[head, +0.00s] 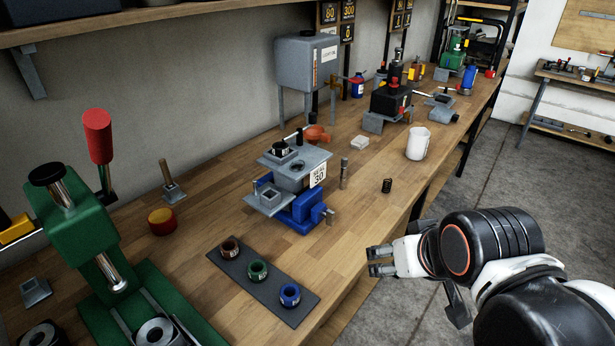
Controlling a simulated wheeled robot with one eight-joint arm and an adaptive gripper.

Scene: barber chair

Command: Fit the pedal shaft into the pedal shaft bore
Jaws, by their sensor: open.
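A grey pump-like block (294,176) with a tag reading 30 sits on a blue vise (300,208) in the middle of the bench. A thin upright metal pin (344,173) stands just right of it and may be the pedal shaft; I cannot tell for sure. The pedal shaft bore is not clearly visible; it may be in the grey block. My gripper (372,262) is open and empty at the bench's front edge, pointing left. It is apart from the block and the pin, in front and to the right of both.
A dark mat (268,298) with three coloured rings lies in front of the vise. A black spring (387,186) and a white cup (418,143) stand to the right. A green press (75,240) fills the left. A grey tank (307,62) stands behind. Bare wood lies between mat and spring.

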